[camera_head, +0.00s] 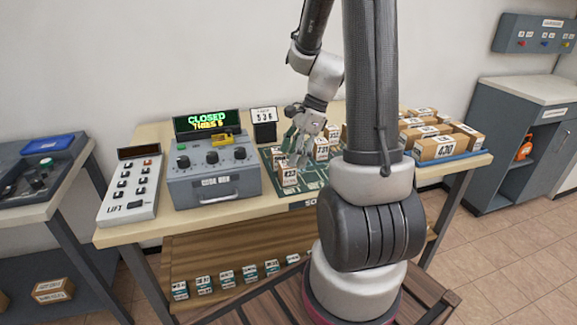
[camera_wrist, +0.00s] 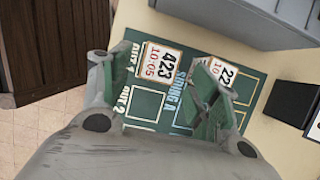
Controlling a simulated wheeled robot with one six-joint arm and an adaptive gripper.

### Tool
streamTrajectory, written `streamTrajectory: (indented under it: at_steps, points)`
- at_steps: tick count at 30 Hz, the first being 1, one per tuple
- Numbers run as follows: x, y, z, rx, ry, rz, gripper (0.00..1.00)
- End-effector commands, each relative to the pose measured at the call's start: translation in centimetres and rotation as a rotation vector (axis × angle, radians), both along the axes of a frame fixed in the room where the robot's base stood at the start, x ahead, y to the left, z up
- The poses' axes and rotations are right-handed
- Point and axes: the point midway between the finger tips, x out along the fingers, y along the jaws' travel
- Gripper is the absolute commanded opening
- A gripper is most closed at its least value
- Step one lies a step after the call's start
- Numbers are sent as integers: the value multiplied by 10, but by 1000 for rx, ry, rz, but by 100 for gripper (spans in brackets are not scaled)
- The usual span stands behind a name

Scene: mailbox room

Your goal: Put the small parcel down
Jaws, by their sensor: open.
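A small parcel labelled 423 (camera_head: 289,178) stands on the green sorting mat (camera_head: 311,180) on the table. In the wrist view the 423 parcel (camera_wrist: 158,64) lies just beyond and between my fingertips, on the printed green mat (camera_wrist: 145,104). My gripper (camera_head: 301,153) is open above and behind it in the head view; in the wrist view its two fingers (camera_wrist: 166,84) are spread with nothing between them. A second parcel, its label starting with 22 (camera_wrist: 219,70), stands beside the right finger. Whether a finger touches either parcel I cannot tell.
A grey control box (camera_head: 213,178) with knobs and a sign reading CLOSED (camera_head: 208,121) stand left of the mat. A LIFT panel (camera_head: 130,190) is further left. Several parcels fill a blue tray (camera_head: 457,156) at right. My arm hides part of the mat.

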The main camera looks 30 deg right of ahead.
Motion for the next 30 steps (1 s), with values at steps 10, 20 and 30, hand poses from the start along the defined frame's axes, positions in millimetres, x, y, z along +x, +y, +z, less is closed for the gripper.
streamTrajectory:
  at_steps: [10, 20, 30]
  points:
    - [-7, -23, 58, -1, 1, -1, 61]
    - [-51, 15, 120, -199, -196, 514, 61]
    - [-143, 49, 168, -602, -488, 1512, 61]
